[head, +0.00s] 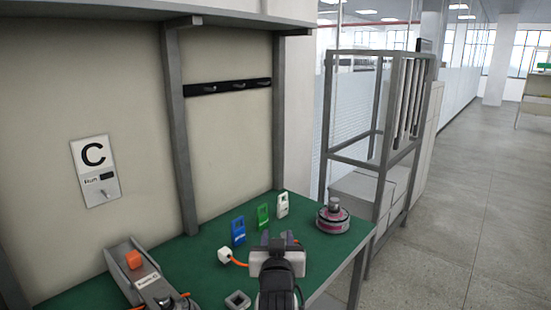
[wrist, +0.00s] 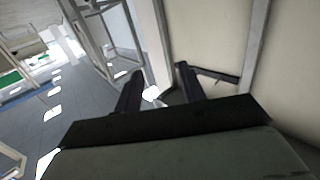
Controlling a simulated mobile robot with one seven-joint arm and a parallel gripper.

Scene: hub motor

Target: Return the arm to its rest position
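My gripper (head: 278,240) is over the front of the green bench in the head view, with my wrist below it in the picture. In the wrist view my gripper (wrist: 159,77) shows two dark fingers apart, with nothing between them. That view looks towards the wall panels, a grey frame and the floor. Most of my arm is outside the head view, so its full pose is hidden.
The green bench (head: 195,262) holds a round pink-and-grey motor (head: 333,219), blue (head: 239,230), green (head: 263,216) and white (head: 282,205) tags, a white plug (head: 225,256) and a grey box with an orange button (head: 133,260). A grey frame (head: 385,165) stands right.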

